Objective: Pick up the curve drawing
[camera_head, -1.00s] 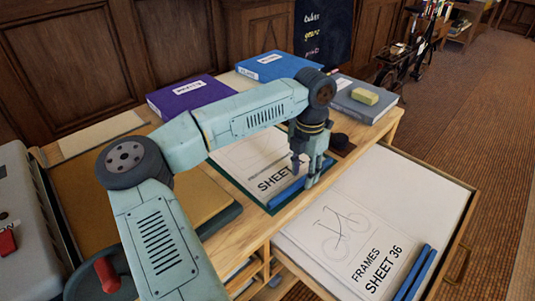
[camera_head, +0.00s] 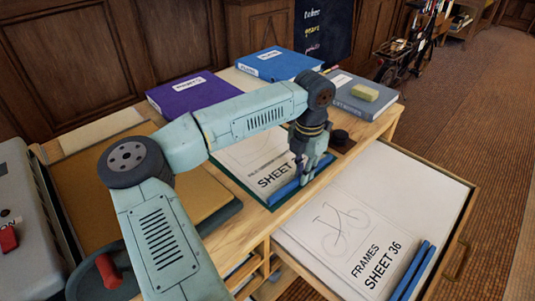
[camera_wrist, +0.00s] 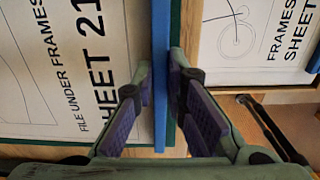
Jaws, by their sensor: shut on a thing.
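The curve drawing is a white sheet (camera_head: 248,158) lettered with a large SHEET line, lying on a green-edged board on the wooden desk. In the wrist view the sheet (camera_wrist: 60,75) reads "FILE UNDER FRAMES" and "SHEET 21", with part of a curved line at left. A blue binding strip (camera_head: 284,194) runs along its near edge. My gripper (camera_head: 304,178) points down at this strip. In the wrist view my gripper (camera_wrist: 161,85) has a finger on either side of the strip (camera_wrist: 160,35) and is shut on it. My arm hides part of the sheet.
An open drawer (camera_head: 455,190) at right holds a bicycle drawing (camera_head: 345,225) marked "FRAMES SHEET 36", with blue strips (camera_head: 415,268) at its edge.

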